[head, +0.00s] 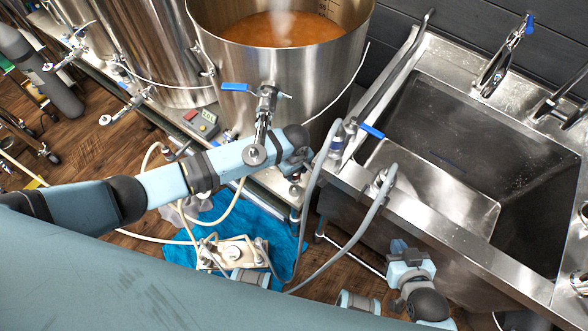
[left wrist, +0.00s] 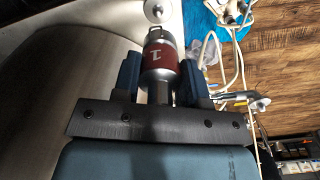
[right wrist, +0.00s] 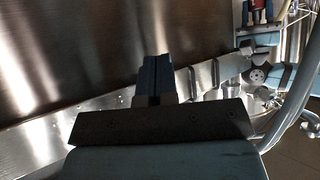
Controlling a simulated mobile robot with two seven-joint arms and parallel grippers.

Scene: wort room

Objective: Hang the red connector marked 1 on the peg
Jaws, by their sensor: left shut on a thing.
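The red connector marked 1 (left wrist: 161,60) is a metal fitting with a red band and a white "1". My left gripper (left wrist: 160,75) is shut on it, one blue finger on each side, in the left wrist view. In the head view the left gripper (head: 298,145) is between the kettle and the sink, and I cannot make out the connector there. A pale round disc (left wrist: 157,10) shows just beyond the connector. I cannot tell which part is the peg. My right gripper (right wrist: 153,75) is empty, its fingers together; in the head view it is by the sink front (head: 398,248).
A steel kettle (head: 220,75) of steaming brown liquid stands behind my left arm, with a blue-handled valve (head: 264,100). The steel sink (head: 430,220) is at right. Grey hoses (head: 347,240) loop near both grippers. A pump (head: 235,252) sits on a blue cloth (head: 185,250).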

